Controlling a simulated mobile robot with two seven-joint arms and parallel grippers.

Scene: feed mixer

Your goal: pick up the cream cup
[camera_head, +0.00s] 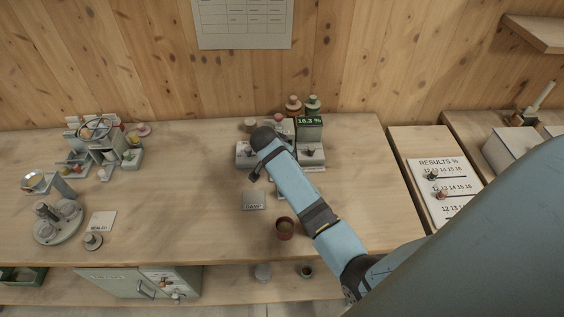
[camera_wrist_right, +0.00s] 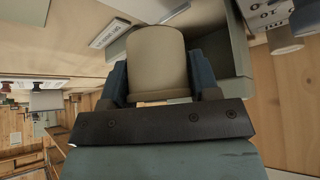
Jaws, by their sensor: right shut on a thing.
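The cream cup (camera_wrist_right: 157,55) fills the middle of the right wrist view. My right gripper (camera_wrist_right: 158,82) is shut on it, with one blue-grey finger on each side. In the head view my right arm reaches in from the right over the bench, and its dark end is beside the grey device with the green display (camera_head: 310,122). The fingers are hidden behind the arm there. A small beige round thing (camera_head: 250,124) shows just beyond the arm's end; I cannot tell whether it is the held cup. My left gripper is in neither view.
A red-brown cup (camera_head: 285,228) and a small grey plate (camera_head: 254,200) stand near the arm on the wooden bench (camera_head: 180,170). Bottles (camera_head: 313,103) stand behind the device. A results board (camera_head: 445,185) is at right. The bench's left-middle is clear.

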